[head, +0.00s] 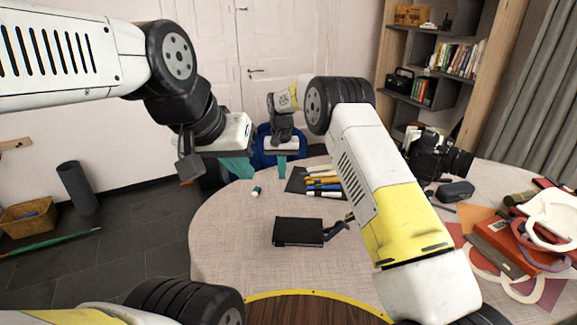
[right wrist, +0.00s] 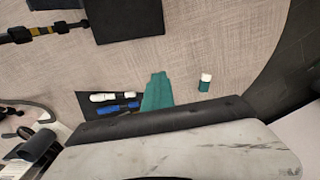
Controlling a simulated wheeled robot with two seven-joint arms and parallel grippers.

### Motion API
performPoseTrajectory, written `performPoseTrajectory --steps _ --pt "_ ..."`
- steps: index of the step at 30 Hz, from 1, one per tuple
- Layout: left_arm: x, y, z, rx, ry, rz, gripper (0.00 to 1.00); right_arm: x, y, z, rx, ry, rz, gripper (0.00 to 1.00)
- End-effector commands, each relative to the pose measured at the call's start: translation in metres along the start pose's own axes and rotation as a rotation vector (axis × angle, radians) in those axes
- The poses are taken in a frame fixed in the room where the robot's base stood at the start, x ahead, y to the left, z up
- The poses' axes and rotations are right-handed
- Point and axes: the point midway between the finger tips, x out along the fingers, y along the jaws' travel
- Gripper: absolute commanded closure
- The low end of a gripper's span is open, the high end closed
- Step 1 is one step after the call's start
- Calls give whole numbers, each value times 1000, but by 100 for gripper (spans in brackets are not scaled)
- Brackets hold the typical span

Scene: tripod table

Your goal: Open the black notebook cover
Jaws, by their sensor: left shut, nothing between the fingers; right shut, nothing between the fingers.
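The black notebook (head: 298,231) lies flat on the table and looks closed. Its dark cover also shows at the top of the right wrist view (right wrist: 126,18). My left gripper (head: 237,168), with teal fingers, hangs beyond the notebook, up and left of it in the head view. My right gripper (head: 282,166) is above the far part of the table, beyond the notebook. Its teal fingers show together in the right wrist view (right wrist: 158,92), apart from the notebook. Both grippers are shut and empty.
A dark jointed item (head: 336,230) lies at the notebook's right side. Several pens and markers (head: 322,180) lie on a dark case behind it. A small teal-and-white bottle (head: 257,191) stands on the left. A camera (head: 436,155) stands on the right.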

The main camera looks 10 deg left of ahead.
Motion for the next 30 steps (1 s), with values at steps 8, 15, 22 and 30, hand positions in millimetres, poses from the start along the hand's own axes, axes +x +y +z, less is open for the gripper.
performPoseTrajectory --steps 8,15,22,30 --pt "0 0 0 0 0 0 100 5 0 -10 0 -1 0 100" --pt "0 0 0 0 0 0 100 8 0 -15 0 -1 0 100" --pt "0 0 0 0 0 0 100 15 0 -24 0 -2 0 100" --pt "0 0 0 0 0 0 100 17 0 -29 0 -1 0 100"
